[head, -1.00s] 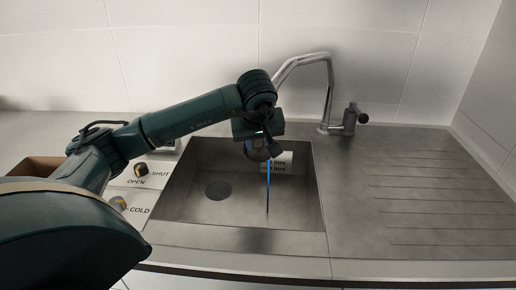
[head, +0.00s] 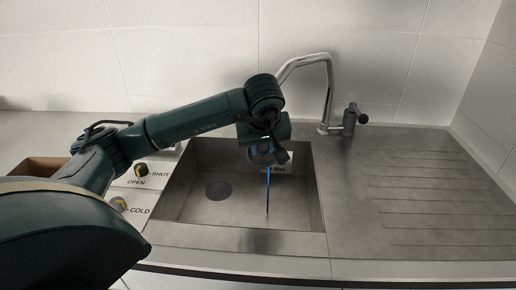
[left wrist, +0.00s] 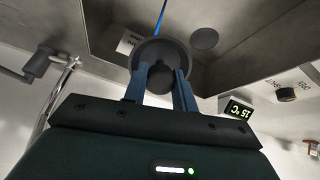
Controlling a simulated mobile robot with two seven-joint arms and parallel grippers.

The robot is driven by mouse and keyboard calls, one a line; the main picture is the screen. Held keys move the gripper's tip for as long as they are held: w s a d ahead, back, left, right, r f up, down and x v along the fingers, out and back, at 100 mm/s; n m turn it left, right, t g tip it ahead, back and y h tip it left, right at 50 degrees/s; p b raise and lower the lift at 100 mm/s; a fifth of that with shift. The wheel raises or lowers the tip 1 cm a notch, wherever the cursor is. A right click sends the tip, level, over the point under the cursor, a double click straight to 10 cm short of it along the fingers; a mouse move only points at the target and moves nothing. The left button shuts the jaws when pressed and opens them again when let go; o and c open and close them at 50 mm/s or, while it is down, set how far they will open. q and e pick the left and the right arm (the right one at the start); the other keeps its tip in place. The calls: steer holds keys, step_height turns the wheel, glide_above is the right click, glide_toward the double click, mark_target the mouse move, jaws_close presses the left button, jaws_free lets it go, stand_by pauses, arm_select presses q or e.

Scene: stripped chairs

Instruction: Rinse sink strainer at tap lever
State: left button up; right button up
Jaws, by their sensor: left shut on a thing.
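The sink strainer (head: 260,157) is a dark round disc over the right part of the sink; in the left wrist view (left wrist: 160,50) it lies between the fingers. My left gripper (head: 274,154) is shut on it, and its two blue-grey fingers (left wrist: 160,76) show in the left wrist view. A thin blue water stream (head: 268,195) runs down by the strainer into the sink (head: 240,240); whether it strikes the strainer is unclear. The chrome tap (head: 329,85) stands behind, its spout end hidden by my arm. The dark tap lever (head: 352,115) is at its base. My right gripper is out of view.
The drain (head: 218,190) is a dark circle in the sink floor. A SHUT/OPEN knob (head: 141,170) and a COLD knob (head: 117,204) sit left of the sink. A display (left wrist: 237,109) reads 15 °C. The ribbed drainboard (head: 430,195) at right is clear.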

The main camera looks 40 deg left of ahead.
mark_target(263, 163)
arm_select(q)
steer(key=s+d, duration=0.2)
steer(key=s, duration=0.1)
steer(key=s+d, duration=0.1)
steer(key=s, duration=0.1)
steer(key=shift+s+d, duration=0.15)
steer(key=shift+d, duration=0.15)
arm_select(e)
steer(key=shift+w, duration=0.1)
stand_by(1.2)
arm_select(q)
steer(key=s+d+r+p, duration=0.2)
steer(key=s+d+r, duration=0.1)
steer(key=s+r, duration=0.1)
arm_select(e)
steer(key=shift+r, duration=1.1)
